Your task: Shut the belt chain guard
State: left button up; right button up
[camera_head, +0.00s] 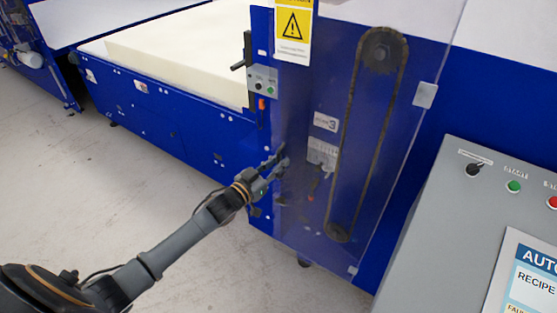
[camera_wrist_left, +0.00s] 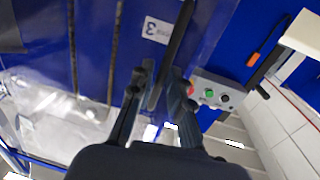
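The belt chain guard (camera_head: 400,160) is a clear, bluish panel on the blue machine end, in front of the belt chain (camera_head: 363,140). A yellow warning sign (camera_head: 293,25) is at its upper left. I cannot tell for sure how far the guard stands from the frame. My left gripper (camera_head: 274,163) is at the guard's left edge, about mid-height. In the left wrist view, its fingers (camera_wrist_left: 158,80) are apart, with a dark bar (camera_wrist_left: 178,40) running between their tips. I cannot tell whether they touch the bar. My right gripper is not in view.
A small switch box (camera_head: 262,82) is left of the guard, above my left gripper. A grey control console (camera_head: 440,210) with buttons and a screen stands at right. A pale foam block (camera_head: 185,55) lies on the machine. Grey floor (camera_head: 110,190) is clear at left.

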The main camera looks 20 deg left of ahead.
pick_arm(q)
jog(key=shift+w+d, duration=0.1)
jog(key=shift+w, duration=0.1)
jog(key=c, duration=0.3)
grip_shut()
